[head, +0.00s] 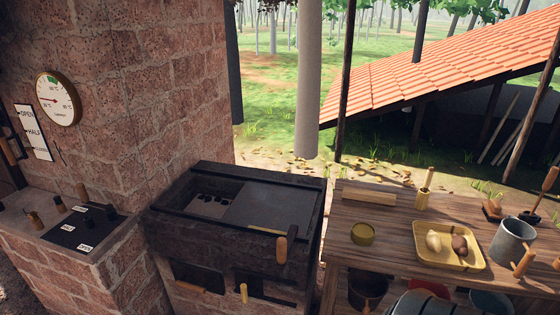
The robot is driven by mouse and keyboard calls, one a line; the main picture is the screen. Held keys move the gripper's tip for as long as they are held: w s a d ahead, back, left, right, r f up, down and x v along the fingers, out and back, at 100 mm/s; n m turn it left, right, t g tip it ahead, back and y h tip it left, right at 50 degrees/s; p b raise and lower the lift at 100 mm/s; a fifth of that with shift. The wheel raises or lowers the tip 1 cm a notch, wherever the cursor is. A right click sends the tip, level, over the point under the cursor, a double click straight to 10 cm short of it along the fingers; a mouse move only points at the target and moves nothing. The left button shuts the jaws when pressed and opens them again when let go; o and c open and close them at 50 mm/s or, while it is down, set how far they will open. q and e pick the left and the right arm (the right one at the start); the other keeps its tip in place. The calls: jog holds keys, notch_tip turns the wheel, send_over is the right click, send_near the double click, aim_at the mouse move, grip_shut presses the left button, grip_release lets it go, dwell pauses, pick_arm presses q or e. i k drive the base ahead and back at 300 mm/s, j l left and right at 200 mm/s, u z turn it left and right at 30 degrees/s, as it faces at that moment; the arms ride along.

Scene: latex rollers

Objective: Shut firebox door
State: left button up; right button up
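A dark metal firebox (168,222) stands against the brick wall. A flat grey plate (268,207) covers the right part of its top; the left part is open and shows dark lumps (210,198) inside. A wooden handle (282,250) stands at its front right. Low in its front are a dark left opening or panel (198,275) and a dark right one (268,285). Wooden handles show near them, one lying at the lower left (190,287) and one upright (243,293). I cannot tell which part is the door or how far it is open.
A wooden table (385,205) stands close on the right, with a yellow tray (450,261), a tin (363,233) and a grey mug (512,242). A grey pipe (308,80) hangs behind the firebox. A brick ledge with a control panel (75,235) is at left.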

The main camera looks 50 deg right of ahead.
aim_at(289, 210)
jog(key=z, duration=1.55)
